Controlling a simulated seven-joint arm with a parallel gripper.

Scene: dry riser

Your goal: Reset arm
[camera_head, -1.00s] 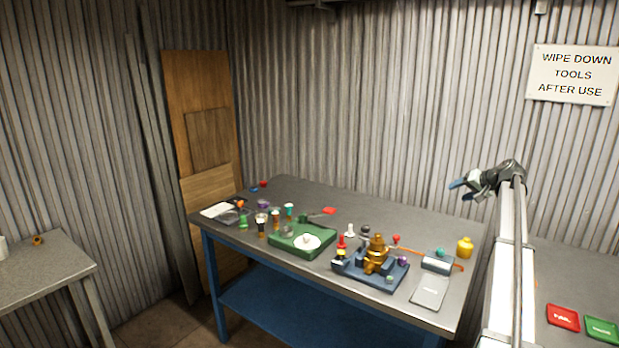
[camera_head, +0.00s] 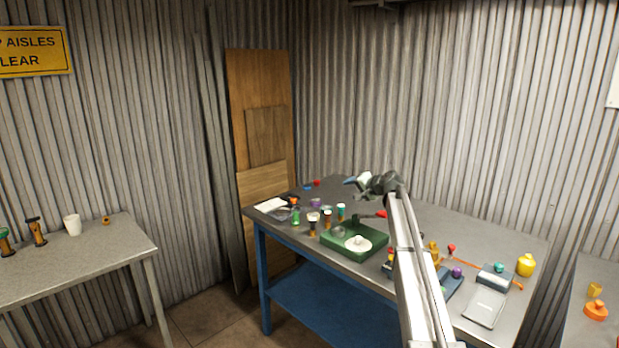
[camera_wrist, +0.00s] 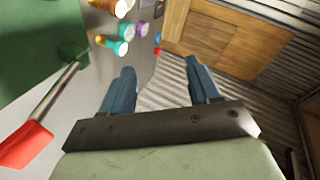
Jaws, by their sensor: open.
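My gripper (camera_head: 357,181) is raised above the blue-framed workbench (camera_head: 440,215) in the head view, with my arm reaching up from the bottom of the picture. In the wrist view, its two blue fingers (camera_wrist: 162,88) stand apart with nothing between them. Past the fingertips are the corrugated wall and the wooden panel (camera_wrist: 228,38).
The workbench holds a green tray (camera_head: 330,243), several small bottles (camera_head: 313,222), a yellow bottle (camera_head: 526,264) and a grey scale (camera_head: 484,306). A red-ended tool (camera_wrist: 25,145) lies near the tray. My arm hides part of a blue fixture (camera_head: 452,284). A side table (camera_head: 75,262) stands left.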

